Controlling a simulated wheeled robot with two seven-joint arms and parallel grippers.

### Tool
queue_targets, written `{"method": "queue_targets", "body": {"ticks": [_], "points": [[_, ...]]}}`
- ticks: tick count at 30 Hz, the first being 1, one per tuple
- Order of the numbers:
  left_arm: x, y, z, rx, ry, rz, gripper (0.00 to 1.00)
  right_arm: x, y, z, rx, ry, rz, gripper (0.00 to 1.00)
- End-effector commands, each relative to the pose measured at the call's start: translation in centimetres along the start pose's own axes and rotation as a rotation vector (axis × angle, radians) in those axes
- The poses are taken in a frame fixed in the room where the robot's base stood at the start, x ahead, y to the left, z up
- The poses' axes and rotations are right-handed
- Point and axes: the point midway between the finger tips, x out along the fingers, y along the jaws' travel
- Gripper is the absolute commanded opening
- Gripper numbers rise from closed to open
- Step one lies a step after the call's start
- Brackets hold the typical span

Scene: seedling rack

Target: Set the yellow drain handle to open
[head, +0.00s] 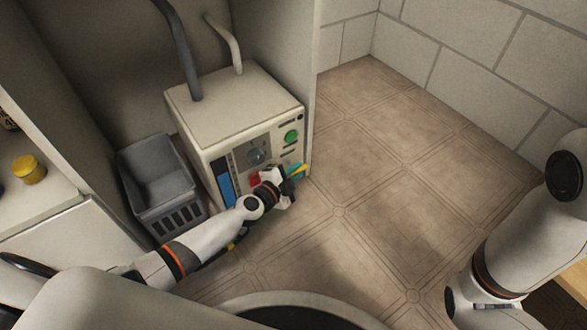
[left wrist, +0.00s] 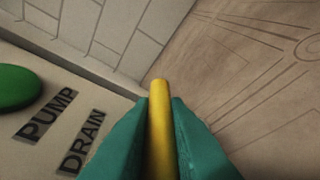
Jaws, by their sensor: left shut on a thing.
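The yellow drain handle (left wrist: 159,125) is a slim bar that sticks up between the teal fingers of my left gripper (left wrist: 160,140) in the left wrist view. The fingers are shut on it from both sides. A DRAIN label (left wrist: 84,143) lies to its left on the panel. The handle's pivot is hidden. My right arm is at the right edge of the head view; its gripper is out of the picture.
The beige pump box (head: 235,100) has a green button (head: 291,136), a dark dial (head: 256,155) and a blue gauge strip (head: 226,187). A grey basket (head: 160,190) stands to its left. A yellow-lidded jar (head: 29,170) sits on the left shelf. The tiled floor (head: 400,190) at right is clear.

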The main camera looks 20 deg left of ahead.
Motion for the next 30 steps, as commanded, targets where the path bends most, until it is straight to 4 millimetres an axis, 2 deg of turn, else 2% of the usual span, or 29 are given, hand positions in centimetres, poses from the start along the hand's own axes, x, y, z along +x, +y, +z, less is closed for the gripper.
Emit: {"method": "queue_targets", "body": {"ticks": [1, 6, 17, 18, 21, 30], "points": [[-0.4, -0.4, 0.9, -0.004, 0.001, -0.006, 0.00, 0.8, -0.2, -0.3, 0.000, 0.000, 0.000, 0.53], [-1.1, -1.7, 2.6, -0.004, -0.001, -0.006, 0.00, 1.7, -0.4, -0.6, 0.000, 0.000, 0.000, 0.53], [-1.3, -2.4, 3.1, -0.004, -0.006, -0.007, 0.00, 1.7, -0.4, -0.6, 0.000, -0.001, 0.000, 0.53], [-1.3, -2.4, 3.1, -0.004, -0.007, -0.008, 0.19, 1.7, -0.4, -0.6, 0.000, -0.001, 0.000, 0.53], [-1.3, -2.4, 3.0, -0.004, -0.006, -0.007, 0.35, 1.7, -0.4, -0.6, 0.000, -0.001, 0.000, 0.53], [-1.4, -2.1, 2.9, -0.002, -0.003, -0.004, 0.36, 1.8, -0.4, -0.6, 0.000, -0.001, 0.000, 0.53]]}}
